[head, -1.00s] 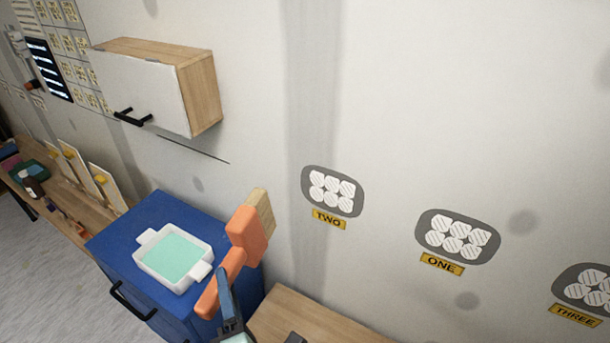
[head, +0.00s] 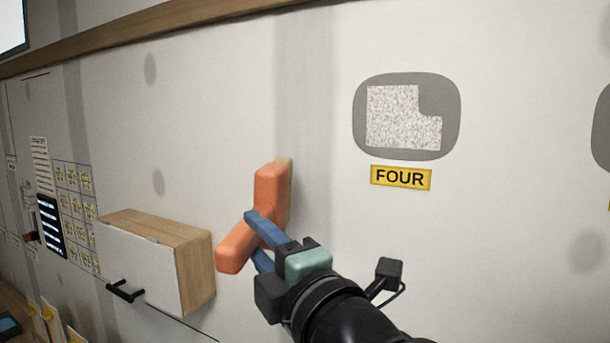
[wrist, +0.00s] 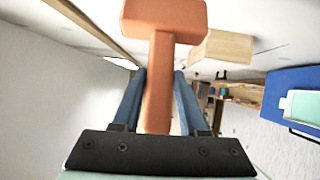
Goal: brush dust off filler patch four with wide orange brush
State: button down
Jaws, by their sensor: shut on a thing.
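The wide orange brush (head: 271,190) is in my gripper (head: 258,238), which is shut on its handle. In the head view the brush head is up, with the pale bristles mostly hidden behind the orange block on the wall side. The wrist view also shows the brush (wrist: 160,70) between the two blue fingers (wrist: 158,100). Filler patch four (head: 450,90) is a grey rounded patch on the wall, right of and above the brush. Speckled pale dust (head: 392,115) covers most of it, except a notch at upper right. A yellow FOUR label (head: 401,177) is below it. The brush is apart from the patch.
A wall cabinet (head: 195,260) with a wooden side is at lower left. A wooden rail (head: 150,30) runs along the wall above. Part of another grey patch (head: 603,125) shows at the right edge. The wall between brush and patch is clear.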

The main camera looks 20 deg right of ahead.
jog(key=s+d+r+m+h+p, duration=0.1)
jog(key=s+r, duration=0.8)
jog(key=r, duration=0.4)
jog(key=shift+s+d+r+m+t+p, duration=0.3)
jog(key=shift+s+d+t, duration=0.05)
jog(key=shift+s+t, duration=0.05)
jog(key=w+d+b, duration=0.1)
jog(key=w+d, duration=0.2)
jog(key=d, duration=0.2)
jog(key=shift+w, duration=0.35)
jog(key=shift+w+d, duration=0.8)
jog(key=shift+d, duration=0.25)
dwell(1.2)
